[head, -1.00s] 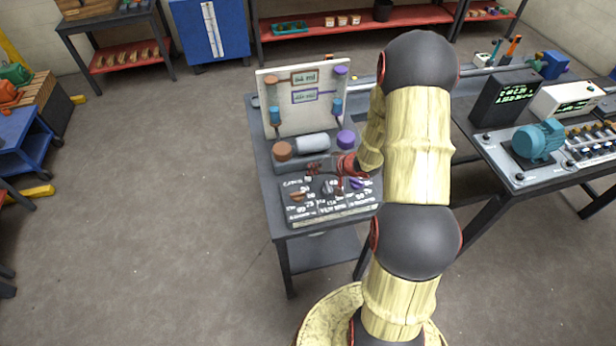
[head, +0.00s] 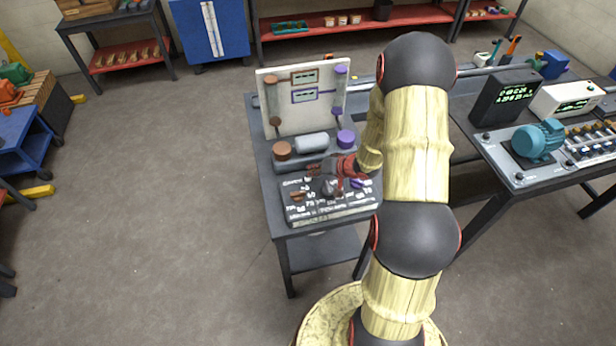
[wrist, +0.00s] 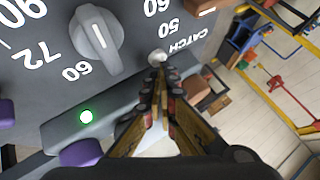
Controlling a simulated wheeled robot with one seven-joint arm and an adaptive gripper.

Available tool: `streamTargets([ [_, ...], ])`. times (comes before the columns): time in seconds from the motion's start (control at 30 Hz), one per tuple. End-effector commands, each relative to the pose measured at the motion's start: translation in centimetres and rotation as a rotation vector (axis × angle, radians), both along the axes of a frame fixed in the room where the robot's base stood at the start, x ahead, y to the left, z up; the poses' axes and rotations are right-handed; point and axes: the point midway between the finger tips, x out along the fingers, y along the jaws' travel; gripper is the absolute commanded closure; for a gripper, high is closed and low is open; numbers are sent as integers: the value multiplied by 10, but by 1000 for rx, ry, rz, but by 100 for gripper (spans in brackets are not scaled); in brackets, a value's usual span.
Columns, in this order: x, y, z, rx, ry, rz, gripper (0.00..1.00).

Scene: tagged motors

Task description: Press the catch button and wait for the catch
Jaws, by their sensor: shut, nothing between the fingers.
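The catch button (wrist: 157,57) is a small pale round knob next to the word CATCH on a dark panel in the wrist view. My gripper (wrist: 160,67) is shut and empty, with its fingertips right at the button. I cannot tell whether they touch it or press it in. In the head view my gripper (head: 332,166) is over the back part of the control panel (head: 318,213), partly hidden by my arm. A white board (head: 300,122) behind carries two displays, an orange-brown one (head: 305,76) and a purple one (head: 304,95).
A grey dial (wrist: 97,35) and a green-lit lamp (wrist: 87,117) are close by the fingers. A bench with a teal motor (head: 538,140) stands right.

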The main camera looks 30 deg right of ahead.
Motion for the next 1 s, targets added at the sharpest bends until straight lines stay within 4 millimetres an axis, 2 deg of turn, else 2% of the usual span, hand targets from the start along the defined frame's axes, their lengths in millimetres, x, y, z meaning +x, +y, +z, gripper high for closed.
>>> streamTargets([
  [0.53, 0, 0, 15, 1, 0, -1, 100],
  [1.0, 0, 0, 18, 1, 0, -1, 100],
])
